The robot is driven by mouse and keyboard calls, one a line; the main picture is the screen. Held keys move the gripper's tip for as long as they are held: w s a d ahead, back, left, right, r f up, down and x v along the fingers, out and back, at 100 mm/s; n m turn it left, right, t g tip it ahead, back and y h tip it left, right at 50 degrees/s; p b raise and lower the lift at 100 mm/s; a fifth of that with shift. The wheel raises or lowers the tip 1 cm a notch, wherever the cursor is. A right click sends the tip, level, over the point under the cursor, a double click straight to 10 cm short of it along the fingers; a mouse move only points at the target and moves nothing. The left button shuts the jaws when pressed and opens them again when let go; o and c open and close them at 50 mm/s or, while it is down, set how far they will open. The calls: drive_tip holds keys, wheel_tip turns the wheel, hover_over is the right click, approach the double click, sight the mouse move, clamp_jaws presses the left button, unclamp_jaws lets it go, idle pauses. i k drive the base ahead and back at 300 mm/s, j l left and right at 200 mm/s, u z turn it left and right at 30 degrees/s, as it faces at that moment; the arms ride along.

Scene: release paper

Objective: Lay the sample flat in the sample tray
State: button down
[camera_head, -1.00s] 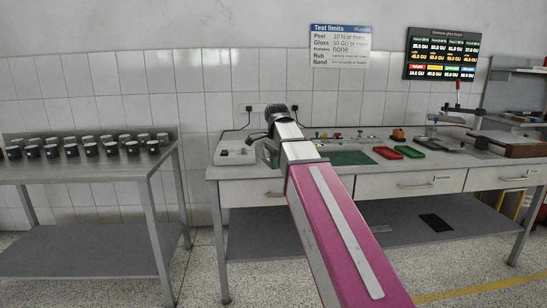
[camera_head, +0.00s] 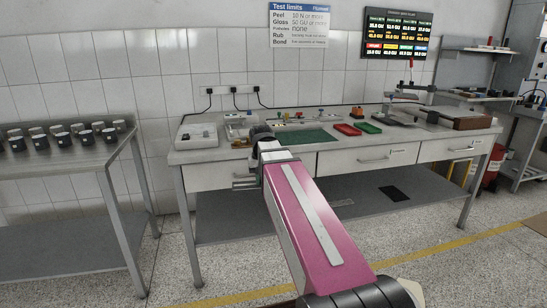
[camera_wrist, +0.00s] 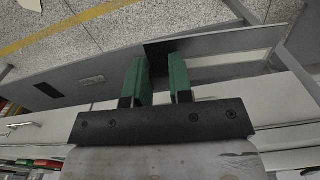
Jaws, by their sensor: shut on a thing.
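My gripper shows in the wrist view (camera_wrist: 160,80) with two green fingers close together and a thin dark piece (camera_wrist: 157,56) between them, which looks like the sample. In the head view my gripper (camera_head: 245,183) is partly hidden behind my arm, at the front of the bench by the drawers. The held piece cannot be made out there. I cannot tell which tray is the sample tray.
The grey bench (camera_head: 215,151) has drawers and a lower shelf. A white device (camera_head: 197,134) stands at its left end and a brown box (camera_head: 470,122) at its right. A table with several dark cups (camera_head: 62,138) stands left. Open floor lies in front.

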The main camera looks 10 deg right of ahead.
sight(347, 129)
drive_tip(key=l, duration=0.75)
drive_tip(key=k+l, duration=0.1)
drive_tip(key=l, duration=0.65)
